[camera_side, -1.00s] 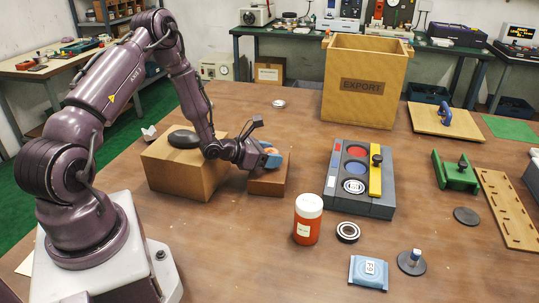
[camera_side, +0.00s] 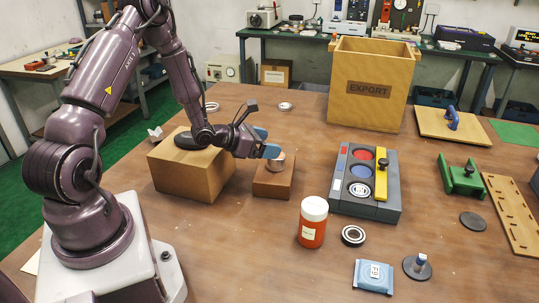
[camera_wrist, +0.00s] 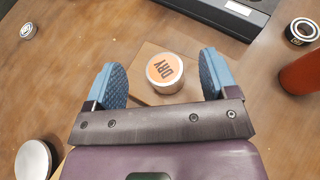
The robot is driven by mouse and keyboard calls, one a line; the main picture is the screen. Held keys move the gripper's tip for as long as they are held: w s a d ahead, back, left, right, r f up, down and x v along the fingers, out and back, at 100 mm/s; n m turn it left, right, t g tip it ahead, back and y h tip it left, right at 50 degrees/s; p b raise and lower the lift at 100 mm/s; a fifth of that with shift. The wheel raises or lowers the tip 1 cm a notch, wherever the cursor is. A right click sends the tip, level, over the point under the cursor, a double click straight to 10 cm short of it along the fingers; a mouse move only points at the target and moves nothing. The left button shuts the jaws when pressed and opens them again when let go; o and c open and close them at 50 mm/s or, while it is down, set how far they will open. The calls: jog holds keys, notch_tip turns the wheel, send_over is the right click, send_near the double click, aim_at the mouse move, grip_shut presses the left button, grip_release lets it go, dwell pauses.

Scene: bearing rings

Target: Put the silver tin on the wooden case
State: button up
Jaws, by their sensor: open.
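My gripper (camera_wrist: 162,80) is open, with one blue finger to each side of the tin and a visible gap at both. In the side view my gripper (camera_side: 267,143) is just above and left of the tin. The fingers hold nothing.
A cardboard box (camera_side: 192,172) with a black disc (camera_side: 188,140) stands left of the case. A grey bearing tray (camera_side: 345,205), an orange bottle (camera_side: 312,225) and a bearing (camera_side: 353,236) lie to the right. A large EXPORT box (camera_side: 370,85) stands behind.

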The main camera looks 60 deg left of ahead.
jog(key=d+r+m+g+h, duration=0.1)
jog(key=d+r+m+h, duration=0.4)
jog(key=d+r+m, duration=0.5)
jog(key=s+d+r+m+g+h, duration=0.2)
jog(key=s+d+r+m+g, duration=0.5)
jog(key=d+m, duration=0.35)
jog(key=s+r+m+y, duration=0.3)
jog(key=s+m+y, duration=0.1)
jog(key=s+m, duration=0.3)
jog(key=s+a+r+m+y, duration=0.1)
jog(key=s+r+m+y, duration=0.3)
jog(key=s+m, duration=0.3)
jog(key=shift+a, duration=0.25)
